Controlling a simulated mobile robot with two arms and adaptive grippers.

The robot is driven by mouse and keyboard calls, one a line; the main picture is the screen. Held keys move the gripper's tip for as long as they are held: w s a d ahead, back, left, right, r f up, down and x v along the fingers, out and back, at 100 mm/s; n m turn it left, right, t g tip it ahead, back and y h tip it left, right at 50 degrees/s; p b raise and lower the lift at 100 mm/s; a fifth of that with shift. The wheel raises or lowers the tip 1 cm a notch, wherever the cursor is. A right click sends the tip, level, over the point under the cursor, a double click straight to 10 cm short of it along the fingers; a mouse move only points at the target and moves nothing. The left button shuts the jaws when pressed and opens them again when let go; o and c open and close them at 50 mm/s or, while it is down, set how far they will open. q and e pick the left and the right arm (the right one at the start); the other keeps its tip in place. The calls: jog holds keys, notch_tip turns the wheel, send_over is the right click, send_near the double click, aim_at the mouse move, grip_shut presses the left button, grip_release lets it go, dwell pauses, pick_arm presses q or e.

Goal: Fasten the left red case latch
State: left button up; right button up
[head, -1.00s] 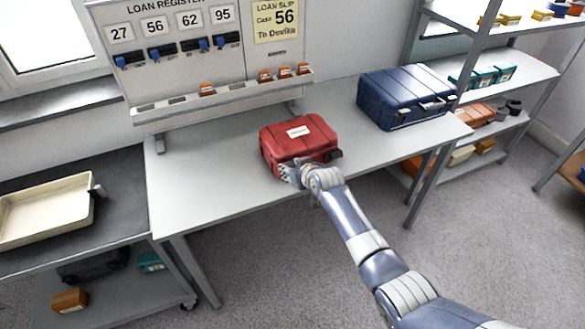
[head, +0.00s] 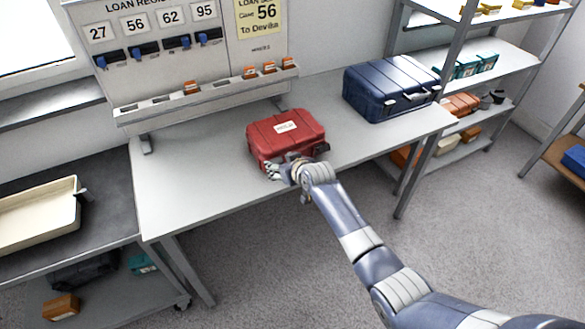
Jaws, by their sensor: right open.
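The red case (head: 284,135) lies on the grey table (head: 190,185) near its front edge, with its lid down and a white label on top. My right gripper (head: 272,171) is at the front of the case, by its left part. It is open, its fingers close to the case front; I cannot tell whether they touch it. The gripper and wrist hide much of the case front, including the left latch. A dark part (head: 321,148) shows at the right end of the case front. My left gripper is not in view.
A blue case (head: 390,88) stands on the table to the right. A board with numbers and a slotted ledge (head: 215,92) stands behind the red case. A cream tray (head: 38,215) is on the dark cart at left. The table left of the red case is clear.

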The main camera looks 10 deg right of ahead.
jog(key=v, duration=1)
jog(key=shift+s+d, duration=0.2)
jog(key=shift+s, duration=0.05)
jog(key=shift+r, duration=0.1)
